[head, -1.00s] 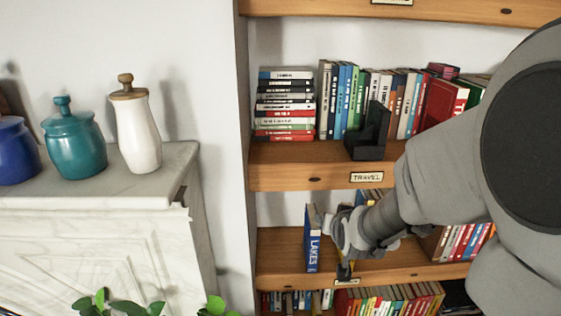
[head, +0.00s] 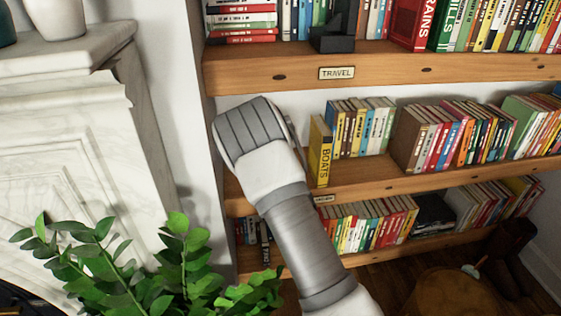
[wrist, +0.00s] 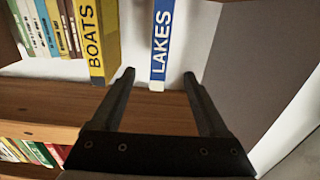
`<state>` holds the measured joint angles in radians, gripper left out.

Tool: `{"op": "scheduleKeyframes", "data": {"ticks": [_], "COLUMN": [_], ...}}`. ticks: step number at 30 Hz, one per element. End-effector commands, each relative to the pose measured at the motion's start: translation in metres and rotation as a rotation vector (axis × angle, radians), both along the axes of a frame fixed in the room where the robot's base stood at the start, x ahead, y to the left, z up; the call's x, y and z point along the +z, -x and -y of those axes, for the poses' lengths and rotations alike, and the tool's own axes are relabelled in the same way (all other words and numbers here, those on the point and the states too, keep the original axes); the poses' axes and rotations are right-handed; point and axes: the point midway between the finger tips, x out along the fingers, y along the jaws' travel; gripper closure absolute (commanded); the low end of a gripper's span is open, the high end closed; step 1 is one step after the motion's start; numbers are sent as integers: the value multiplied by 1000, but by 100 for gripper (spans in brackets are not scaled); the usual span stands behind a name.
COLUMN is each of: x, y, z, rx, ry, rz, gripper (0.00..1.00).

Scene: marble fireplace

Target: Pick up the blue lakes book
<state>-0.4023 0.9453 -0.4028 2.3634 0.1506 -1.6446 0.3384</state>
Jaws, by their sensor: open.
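The blue lakes book (wrist: 161,42) stands upright on the shelf in the wrist view, its blue spine with white LAKES lettering facing me. My gripper (wrist: 158,82) is open, with its two fingers pointing toward the book and spread to either side of its lower spine. Nothing is between the fingers close to me; I cannot tell whether the tips pass beside the book. In the head view my arm and gripper hide the lakes book. A yellow BOATS book (wrist: 95,40) stands to its left in the wrist view, and also shows in the head view (head: 320,152).
The wooden shelf (wrist: 60,101) runs below the books. A grey-brown side panel (wrist: 240,70) rises right of the lakes book in the wrist view. In the head view, a leafy plant (head: 150,265) stands at lower left and a TRAVEL-labelled shelf (head: 380,68) lies above.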

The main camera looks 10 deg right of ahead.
Motion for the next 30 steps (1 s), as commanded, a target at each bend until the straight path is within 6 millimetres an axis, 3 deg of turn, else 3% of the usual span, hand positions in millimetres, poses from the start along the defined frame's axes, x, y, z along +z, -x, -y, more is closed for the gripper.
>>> {"op": "scheduleKeyframes", "data": {"ticks": [15, 30], "x": [0, 0], "y": [-95, -145], "z": [-1, -1], "rx": [4, 3], "ry": [1, 1], "rz": [4, 4], "gripper": [22, 22]}}
